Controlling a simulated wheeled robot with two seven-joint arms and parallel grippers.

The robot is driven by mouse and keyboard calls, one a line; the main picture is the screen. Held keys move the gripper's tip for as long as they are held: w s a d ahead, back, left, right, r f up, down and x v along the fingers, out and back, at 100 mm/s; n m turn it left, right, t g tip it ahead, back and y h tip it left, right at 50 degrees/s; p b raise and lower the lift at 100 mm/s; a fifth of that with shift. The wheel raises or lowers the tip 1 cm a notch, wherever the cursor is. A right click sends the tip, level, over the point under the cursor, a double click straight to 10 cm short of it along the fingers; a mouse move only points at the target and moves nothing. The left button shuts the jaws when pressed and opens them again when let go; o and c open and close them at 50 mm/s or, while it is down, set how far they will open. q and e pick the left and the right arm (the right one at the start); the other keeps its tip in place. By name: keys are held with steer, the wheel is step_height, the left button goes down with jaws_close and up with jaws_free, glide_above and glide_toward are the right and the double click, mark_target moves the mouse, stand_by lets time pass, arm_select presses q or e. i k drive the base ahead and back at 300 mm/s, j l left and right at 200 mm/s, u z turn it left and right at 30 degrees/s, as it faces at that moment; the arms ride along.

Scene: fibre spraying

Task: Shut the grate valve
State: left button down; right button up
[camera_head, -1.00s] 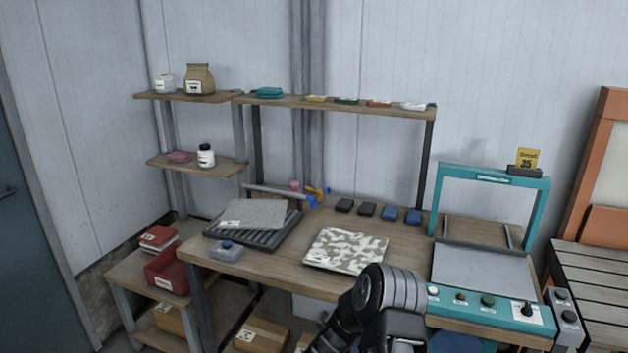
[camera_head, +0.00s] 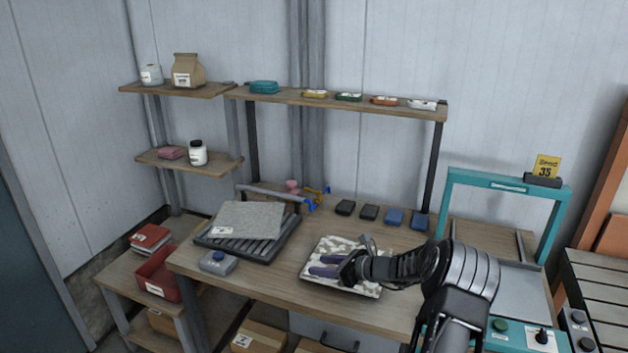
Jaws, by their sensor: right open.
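A dark slatted grate (camera_head: 214,243) sits at the left of the wooden table, with a grey speckled slab (camera_head: 250,219) lying on it. Behind the grate runs a grey pipe (camera_head: 270,193); at its right end is a blue and yellow fitting (camera_head: 314,200), which looks like the valve. It is too small to tell how its handle is set. My right gripper (camera_head: 322,266) is open and empty over the camouflage-patterned panel (camera_head: 346,288), in front and to the right of the fitting, apart from it. My left gripper is out of view.
A grey box with a blue button (camera_head: 218,262) stands before the grate. Several dark and blue blocks (camera_head: 394,217) line the table's back, right of the fitting. A teal-framed machine (camera_head: 562,218) stands at the right. A shelf (camera_head: 338,101) overhangs the back.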

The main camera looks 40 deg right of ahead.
mark_target(319, 194)
steer(key=i+l, duration=0.35)
steer(key=l, duration=0.15)
steer(key=i+l, duration=0.35)
steer(key=l, duration=0.2)
steer(key=i+l, duration=0.35)
steer(key=l, duration=0.15)
